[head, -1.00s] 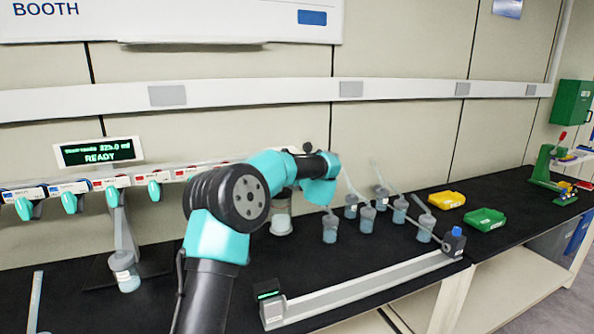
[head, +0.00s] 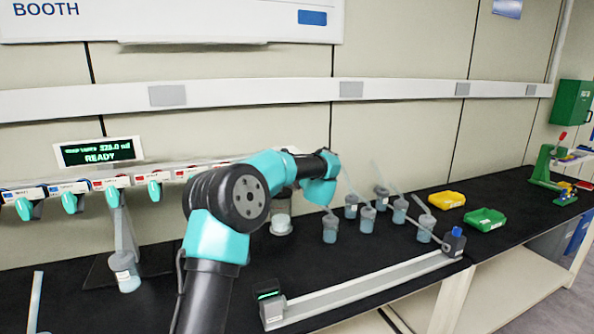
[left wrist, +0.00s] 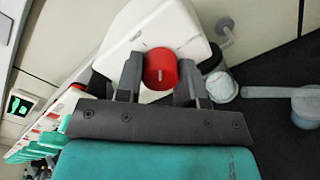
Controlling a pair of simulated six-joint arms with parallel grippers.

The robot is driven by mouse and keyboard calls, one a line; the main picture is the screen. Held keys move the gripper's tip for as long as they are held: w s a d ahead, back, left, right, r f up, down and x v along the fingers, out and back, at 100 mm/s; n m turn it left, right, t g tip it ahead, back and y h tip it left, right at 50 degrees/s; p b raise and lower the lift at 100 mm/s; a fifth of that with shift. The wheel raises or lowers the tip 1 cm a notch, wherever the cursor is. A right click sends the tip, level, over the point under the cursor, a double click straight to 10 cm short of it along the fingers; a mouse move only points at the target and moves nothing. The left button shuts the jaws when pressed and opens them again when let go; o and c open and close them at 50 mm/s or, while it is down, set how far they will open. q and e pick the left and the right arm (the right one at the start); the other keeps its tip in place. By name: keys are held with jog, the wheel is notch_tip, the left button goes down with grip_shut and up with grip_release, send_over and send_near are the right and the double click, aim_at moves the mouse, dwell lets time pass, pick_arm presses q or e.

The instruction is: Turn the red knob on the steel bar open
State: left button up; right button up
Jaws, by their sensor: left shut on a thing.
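The red knob (left wrist: 160,68) sits on a white housing (left wrist: 150,25) in the left wrist view, with a short pale mark on its face. My left gripper (left wrist: 160,80) is shut on it, one grey finger on each side. In the head view the steel bar (head: 130,172) runs along the back wall with several teal-handled valves (head: 154,190) and red or blue labels. My left arm hides the knob and my gripper tips there. My right gripper is not in view.
Several flasks stand on the black bench, one under the bar (head: 124,272) and others right of my arm (head: 330,229).

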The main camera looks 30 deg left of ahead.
pick_arm(q)
jog(key=m, duration=0.5)
jog(key=shift+m, duration=0.3)
jog(key=m, duration=0.4)
jog(key=shift+m, duration=0.4)
jog(key=o, duration=0.9)
jog(key=v, duration=1.7)
jog(key=shift+s+d, duration=0.15)
